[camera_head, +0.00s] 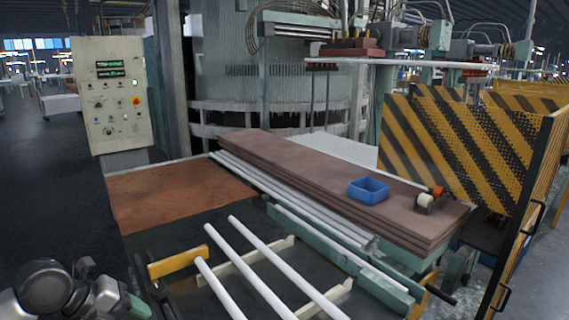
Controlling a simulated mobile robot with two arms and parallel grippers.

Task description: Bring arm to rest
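My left arm shows at the bottom left corner, with grey and black joints. The end of it, which looks like my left gripper (120,300), has a green part at its tip. It is low, to the left of the glass tubes (262,262) and apart from them as far as I can see. Its fingers are too small and partly cut off to tell whether they are open or shut. My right arm and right gripper are not in view. Several pale glass tubes lie slanted on a low rack (180,262) with a yellow end bar.
A brown-topped bench (290,165) carries a blue bin (368,190) and a small tape-like roller (428,200). A control panel (113,95) stands at the left. Yellow and black striped barriers (450,150) close off the right. Dark floor (40,190) at the left is clear.

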